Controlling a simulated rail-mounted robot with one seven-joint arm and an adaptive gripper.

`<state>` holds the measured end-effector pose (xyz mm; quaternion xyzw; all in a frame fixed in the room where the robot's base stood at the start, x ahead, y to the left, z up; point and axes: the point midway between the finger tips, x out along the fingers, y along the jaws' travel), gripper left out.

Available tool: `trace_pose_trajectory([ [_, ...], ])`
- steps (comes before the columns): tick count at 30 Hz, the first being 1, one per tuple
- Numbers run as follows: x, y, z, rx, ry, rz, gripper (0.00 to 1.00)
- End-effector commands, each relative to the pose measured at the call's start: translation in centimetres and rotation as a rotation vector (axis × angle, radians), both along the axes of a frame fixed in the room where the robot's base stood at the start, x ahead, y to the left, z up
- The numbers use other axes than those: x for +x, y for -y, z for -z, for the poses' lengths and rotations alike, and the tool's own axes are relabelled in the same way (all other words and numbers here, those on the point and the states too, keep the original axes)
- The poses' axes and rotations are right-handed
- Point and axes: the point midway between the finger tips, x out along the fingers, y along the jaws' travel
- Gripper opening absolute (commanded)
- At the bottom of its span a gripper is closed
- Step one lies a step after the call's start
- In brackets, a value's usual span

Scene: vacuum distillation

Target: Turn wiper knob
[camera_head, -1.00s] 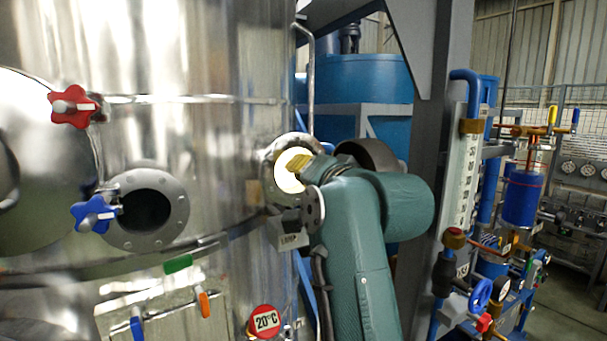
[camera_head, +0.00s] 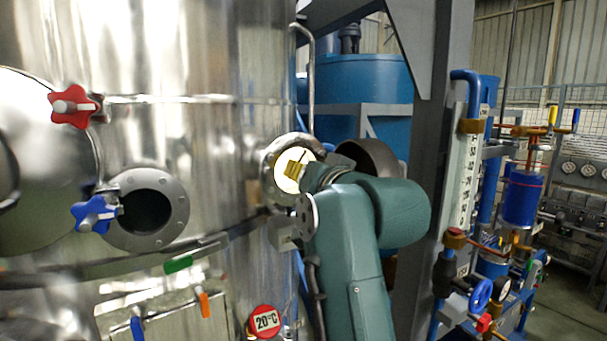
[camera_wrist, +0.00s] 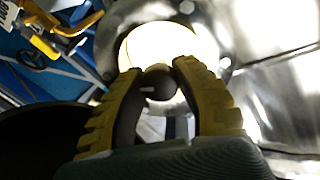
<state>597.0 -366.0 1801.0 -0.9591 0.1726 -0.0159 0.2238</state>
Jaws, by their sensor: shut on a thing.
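The wiper knob (camera_wrist: 158,82) is a small dark round knob with a pale mark, in front of the bright round sight glass (camera_wrist: 155,45) in the wrist view. My gripper (camera_wrist: 159,75) has two yellow ribbed fingers, one on each side of the knob, shut on it. In the head view, my gripper (camera_head: 295,168) reaches from the right to the lit sight glass (camera_head: 283,181) on the steel vessel. There the knob is hidden behind the fingers and wrist.
The steel vessel (camera_head: 225,60) fills the left. A red star knob (camera_head: 75,107), a blue star knob (camera_head: 95,214) and an open port (camera_head: 147,210) stick out from it. A grey column (camera_head: 430,150) and a pipe rack stand right of my arm.

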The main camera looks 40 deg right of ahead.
Motion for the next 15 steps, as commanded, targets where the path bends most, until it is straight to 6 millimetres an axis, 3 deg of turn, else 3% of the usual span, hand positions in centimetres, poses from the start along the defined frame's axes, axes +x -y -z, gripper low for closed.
trace_pose_trajectory([
  [4, 0.03, 0.02, 0.07, 0.001, -0.001, 0.000, 0.00],
  [5, 0.03, 0.02, 0.07, 0.002, 0.000, 0.000, 0.36],
  [9, 0.02, 0.01, 0.06, 0.002, 0.000, 0.000, 0.62],
  [15, 0.01, 0.01, 0.03, 0.002, 0.001, 0.000, 0.62],
])
